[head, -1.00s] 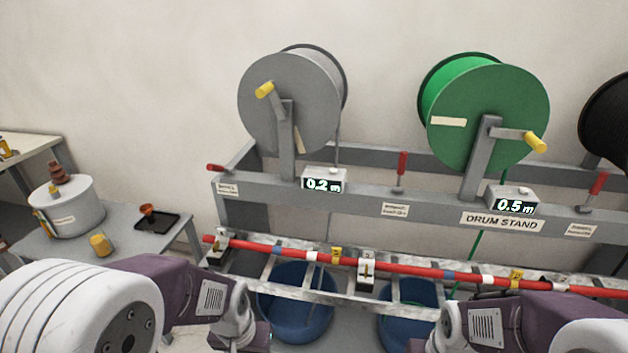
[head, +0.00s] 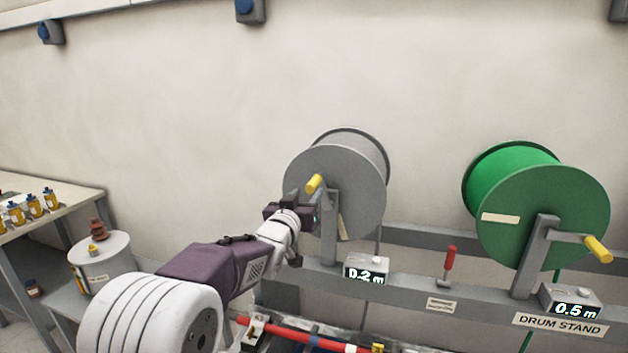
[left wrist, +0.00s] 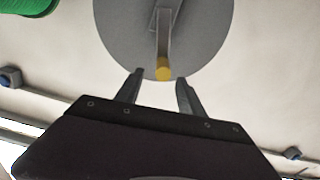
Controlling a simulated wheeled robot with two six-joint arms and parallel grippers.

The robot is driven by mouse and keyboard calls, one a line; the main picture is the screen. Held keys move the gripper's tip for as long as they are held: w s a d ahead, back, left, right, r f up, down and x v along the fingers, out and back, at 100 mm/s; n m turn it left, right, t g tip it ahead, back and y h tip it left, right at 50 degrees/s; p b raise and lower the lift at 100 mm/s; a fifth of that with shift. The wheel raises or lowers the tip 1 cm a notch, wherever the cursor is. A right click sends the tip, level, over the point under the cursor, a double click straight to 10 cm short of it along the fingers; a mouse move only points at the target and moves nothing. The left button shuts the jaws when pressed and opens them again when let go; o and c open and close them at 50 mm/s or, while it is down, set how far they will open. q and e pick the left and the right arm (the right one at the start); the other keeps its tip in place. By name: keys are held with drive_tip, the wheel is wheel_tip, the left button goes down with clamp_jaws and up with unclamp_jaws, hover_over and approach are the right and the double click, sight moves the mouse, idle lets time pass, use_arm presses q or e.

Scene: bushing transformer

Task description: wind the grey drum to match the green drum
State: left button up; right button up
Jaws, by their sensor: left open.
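The grey drum (head: 350,175) hangs on the drum stand (head: 425,290), with a crank that has a yellow handle (head: 314,184) at its upper left. Its counter (head: 366,268) reads 0.2 m. The green drum (head: 545,215) is to the right, its yellow handle (head: 598,249) pointing right; its counter (head: 575,302) reads 0.5 m. My left gripper (head: 303,200) is open beside the grey drum's handle. In the left wrist view the yellow handle (left wrist: 163,73) shows between and just beyond the two open fingers (left wrist: 159,90); I see no contact. My right gripper is out of view.
A red lever (head: 450,262) stands on the stand's rail between the drums. A red cable (head: 290,330) runs low in front. At the left are a side table with a white pot (head: 102,262) and a bench (head: 60,205) with several small bottles.

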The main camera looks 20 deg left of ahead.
sight(314, 185)
use_arm(q)
drive_tip(key=w, duration=0.2)
drive_tip(key=w+p, duration=0.1)
drive_tip(key=w, duration=0.1)
drive_tip(key=w+p, duration=0.1)
drive_tip(key=w, duration=0.1)
drive_tip(key=shift+w+a+f, duration=0.15)
drive_tip(key=shift+a, duration=0.15)
drive_tip(key=shift+w+d+p, duration=0.1)
drive_tip(key=shift+w+p, duration=0.2)
drive_tip(key=shift+w, duration=0.1)
drive_tip(key=shift+w+d, duration=0.1)
drive_tip(key=shift+d, duration=0.1)
drive_tip(key=shift+a, duration=0.1)
clamp_jaws()
idle(0.3)
